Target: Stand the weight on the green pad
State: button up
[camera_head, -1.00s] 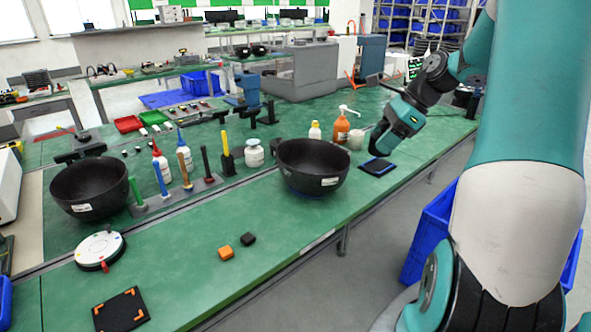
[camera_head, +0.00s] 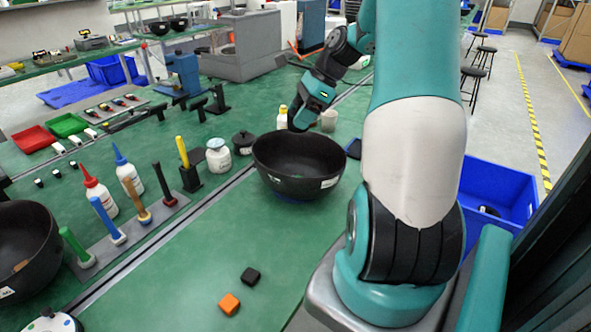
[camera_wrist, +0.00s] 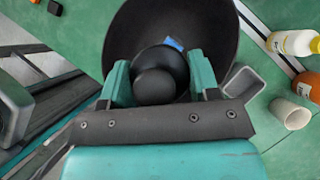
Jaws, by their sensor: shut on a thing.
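My gripper (camera_wrist: 159,66) is shut on a dark round weight (camera_wrist: 158,86) with a ball-like knob, seen between its two teal fingers in the wrist view. The weight is over the large black bowl (camera_wrist: 122,38); the height between them is hard to judge. In the head view my gripper (camera_head: 301,115) is at the back rim of that bowl (camera_head: 297,180), and its fingertips are hard to make out. A small blue patch (camera_wrist: 174,44) shows beyond the weight. I cannot make out a green pad apart from the green tabletop (camera_head: 190,262).
A dark pad with a blue edge (camera_head: 354,148) lies right of the bowl, partly hidden by my arm.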

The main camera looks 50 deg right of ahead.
notch_tip(320, 180, down, 16)
jog(key=shift+r+b, duration=0.2)
jog(key=shift+b, duration=0.1)
jog(key=shift+f, duration=0.1)
jog(key=o, duration=1.5)
jog(key=shift+c, duration=0.2)
